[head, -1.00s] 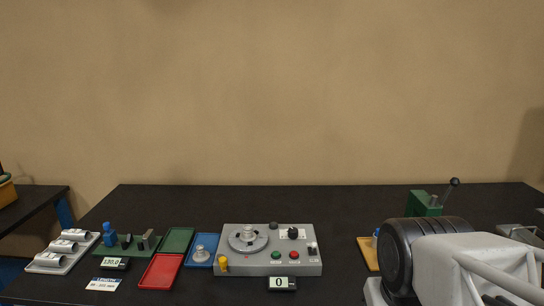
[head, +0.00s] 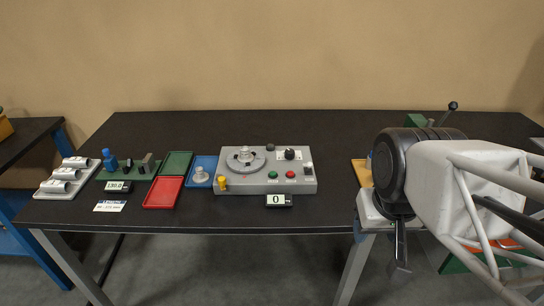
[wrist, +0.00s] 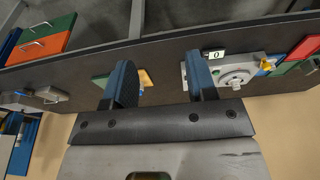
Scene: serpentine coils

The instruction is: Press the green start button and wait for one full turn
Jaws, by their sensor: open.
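The grey machine (head: 240,184) stands near the middle of the table, with a round turntable (head: 245,158) on top. The green button (head: 272,174) is on its front part, just left of a red button (head: 290,174). A small counter (head: 279,200) in front of the machine reads 0. My gripper (head: 399,262) hangs at the table's front edge, to the right of the machine and well apart from it. In the wrist view my gripper (wrist: 160,75) has its two blue-black fingers spread with nothing held between them. The machine (wrist: 230,82) shows there beyond the right finger, partly hidden.
Left of the machine are a blue tray (head: 206,164), a red tray (head: 163,193), a green tray (head: 175,163) and a display reading 130.0 (head: 118,186). A yellow-orange board (head: 361,172) lies right of it, beside my arm. The tabletop behind the machine is clear.

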